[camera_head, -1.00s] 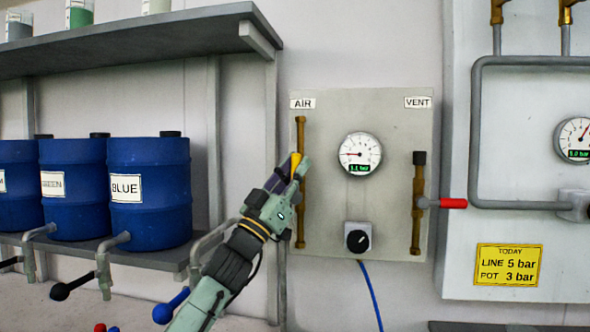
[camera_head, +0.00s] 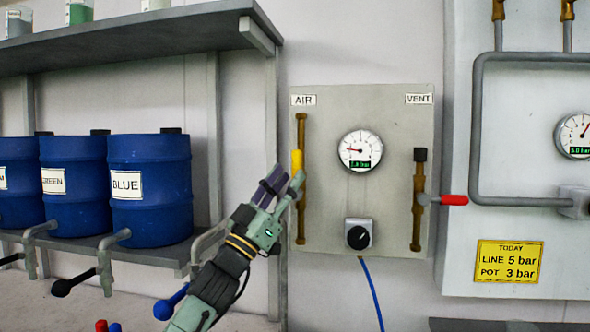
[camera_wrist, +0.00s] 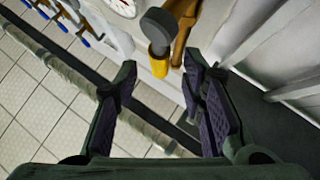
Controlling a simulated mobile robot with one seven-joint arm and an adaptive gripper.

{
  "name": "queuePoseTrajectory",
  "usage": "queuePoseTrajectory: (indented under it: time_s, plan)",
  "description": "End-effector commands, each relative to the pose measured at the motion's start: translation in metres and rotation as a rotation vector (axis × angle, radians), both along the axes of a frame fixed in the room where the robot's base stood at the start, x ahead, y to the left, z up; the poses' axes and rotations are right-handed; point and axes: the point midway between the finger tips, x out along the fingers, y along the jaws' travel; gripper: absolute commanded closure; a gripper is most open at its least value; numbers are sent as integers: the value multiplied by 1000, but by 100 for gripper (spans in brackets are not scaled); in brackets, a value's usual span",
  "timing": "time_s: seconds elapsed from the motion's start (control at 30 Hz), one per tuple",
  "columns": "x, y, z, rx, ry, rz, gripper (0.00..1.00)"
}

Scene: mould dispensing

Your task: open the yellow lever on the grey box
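The grey box (camera_head: 385,220) is on the wall, with a brass pipe under its AIR label at the left. My gripper (camera_head: 284,177) is just below and left of the lever. In the wrist view my gripper (camera_wrist: 158,72) has its fingers spread with nothing between them, and the lever looks apart from them.
A round gauge (camera_head: 360,151) and a black knob (camera_head: 357,237) sit on the box. A red lever (camera_head: 453,200) sticks out right of the VENT pipe. Blue drums (camera_head: 150,215) stand on a shelf at left, close to my arm. A blue hose (camera_head: 371,290) hangs below.

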Motion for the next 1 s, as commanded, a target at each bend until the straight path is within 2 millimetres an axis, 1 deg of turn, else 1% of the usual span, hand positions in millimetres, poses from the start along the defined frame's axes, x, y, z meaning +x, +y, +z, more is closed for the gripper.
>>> queuePoseTrajectory:
  time_s: [0.1, 0.27, 0.57, 0.67, 0.77, 0.87, 0.9, 0.97, 1.0]
  plan:
    - [-8, 10, -13, 0, 1, 1, 63]
    - [-14, 16, -21, 0, 0, 0, 63]
    - [-15, 16, -21, 1, -1, -1, 63]
    - [-20, 18, -16, -3, -20, 8, 63]
    - [-39, 26, 2, -12, -87, 48, 63]
    - [-76, 46, 32, -35, -211, 140, 63]
    - [-96, 59, 46, -47, -273, 199, 63]
    - [-131, 83, 65, -70, -372, 305, 63]
    - [-153, 102, 74, -84, -432, 387, 63]
